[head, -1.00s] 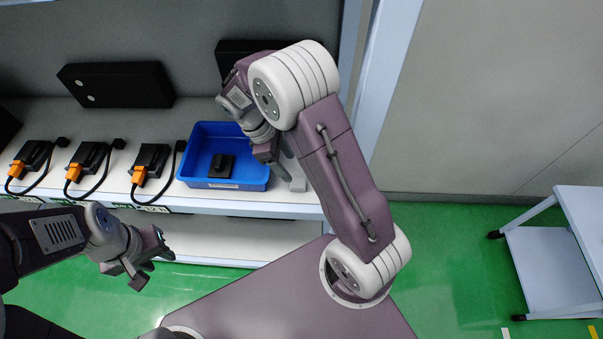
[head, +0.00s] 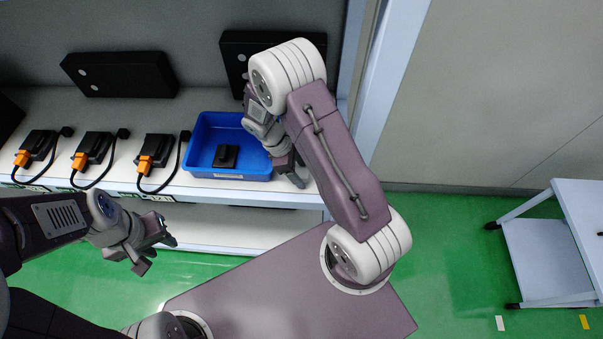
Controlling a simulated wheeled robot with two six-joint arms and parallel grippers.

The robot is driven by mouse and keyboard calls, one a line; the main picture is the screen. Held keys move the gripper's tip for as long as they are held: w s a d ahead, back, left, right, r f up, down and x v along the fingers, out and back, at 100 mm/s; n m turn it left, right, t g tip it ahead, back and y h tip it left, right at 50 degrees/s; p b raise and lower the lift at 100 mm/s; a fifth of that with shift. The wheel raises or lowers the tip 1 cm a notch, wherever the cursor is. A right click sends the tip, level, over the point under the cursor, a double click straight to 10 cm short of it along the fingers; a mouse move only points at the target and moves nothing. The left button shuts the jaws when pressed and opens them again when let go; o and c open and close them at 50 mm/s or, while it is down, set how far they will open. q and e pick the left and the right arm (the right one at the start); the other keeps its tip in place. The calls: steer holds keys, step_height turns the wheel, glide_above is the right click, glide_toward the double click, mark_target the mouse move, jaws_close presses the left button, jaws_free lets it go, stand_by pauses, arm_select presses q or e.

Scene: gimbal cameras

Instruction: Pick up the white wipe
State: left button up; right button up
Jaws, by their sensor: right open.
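I cannot make out the white wipe; it may be hidden by my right arm or blend with the pale shelf. My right gripper (head: 291,171) is open, low over the shelf just right of the blue bin, pointing down, with nothing visible between its fingers. My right arm covers part of the shelf behind it. My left gripper (head: 156,254) is open and empty, in front of the shelf edge, above the green floor.
The blue bin (head: 203,137) on the white shelf (head: 105,200) holds a black box (head: 226,156). Black devices with orange plugs (head: 145,163) and cables stand left of it. Black boxes (head: 120,74) stand at the back. A pale post (head: 385,85) rises right; a white cart (head: 545,255) stands far right.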

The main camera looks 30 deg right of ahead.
jaws_close()
steer(key=shift+r, duration=0.15)
steer(key=shift+r, duration=0.35)
steer(key=r, duration=0.2)
steer(key=s+r+b, duration=0.1)
steer(key=r, duration=0.1)
steer(key=shift+s+a, duration=0.15)
steer(key=shift+a, duration=0.05)
steer(key=s+a+r, duration=0.1)
steer(key=s+r, duration=0.5)
steer(key=s, duration=0.4)
steer(key=shift+s+a+b, duration=0.15)
steer(key=shift+a+b, duration=0.1)
steer(key=shift+b, duration=0.15)
